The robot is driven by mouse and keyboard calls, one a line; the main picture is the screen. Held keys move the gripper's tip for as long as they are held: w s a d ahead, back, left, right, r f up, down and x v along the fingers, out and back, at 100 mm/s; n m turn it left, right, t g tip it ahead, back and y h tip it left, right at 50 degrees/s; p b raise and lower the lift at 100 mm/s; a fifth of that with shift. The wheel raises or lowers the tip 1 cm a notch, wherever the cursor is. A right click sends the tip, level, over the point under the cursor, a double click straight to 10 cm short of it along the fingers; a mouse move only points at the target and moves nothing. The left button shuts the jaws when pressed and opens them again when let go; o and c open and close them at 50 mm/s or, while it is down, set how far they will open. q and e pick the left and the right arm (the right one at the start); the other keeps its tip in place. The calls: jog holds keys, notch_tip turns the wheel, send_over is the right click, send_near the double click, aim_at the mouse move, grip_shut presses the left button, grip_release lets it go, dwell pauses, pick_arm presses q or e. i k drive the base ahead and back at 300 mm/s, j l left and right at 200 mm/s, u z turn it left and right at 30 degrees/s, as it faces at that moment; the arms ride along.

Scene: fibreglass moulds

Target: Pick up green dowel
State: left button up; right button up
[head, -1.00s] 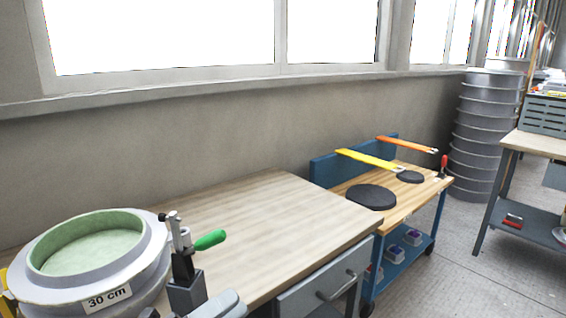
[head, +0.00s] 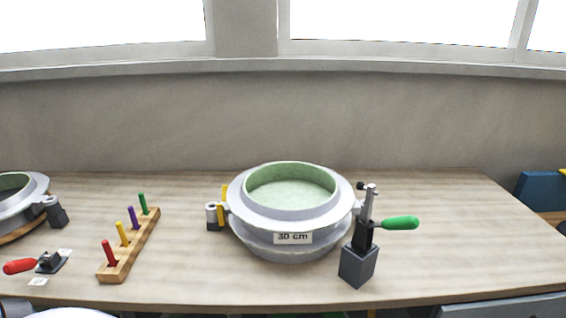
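The green dowel (head: 143,204) stands upright in the far end of a wooden peg rack (head: 138,254) on the left part of the workbench. A purple dowel (head: 132,217), a yellow dowel (head: 122,234) and a red dowel (head: 109,253) stand in the same rack, in a row toward the front. Neither of my grippers shows in the head view.
A round grey mould (head: 292,236) labelled 30 cm stands mid-bench, right of the rack. A green-handled toggle clamp (head: 359,262) is at its right. Another mould (head: 28,216) and a red-handled clamp (head: 50,262) lie to the left. The bench's right part is clear.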

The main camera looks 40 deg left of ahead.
aim_at(143, 204)
jog(key=j+u, duration=0.2)
jog(key=u, duration=1.6)
jog(key=i+j, duration=0.1)
jog(key=j, duration=0.2)
jog(key=i+j, duration=0.1)
jog(key=j, duration=0.2)
jog(key=k+j+z, duration=0.1)
jog(key=j+z, duration=0.25)
jog(key=k+j+z, duration=0.1)
jog(key=j+z, duration=0.25)
jog(key=l, duration=0.1)
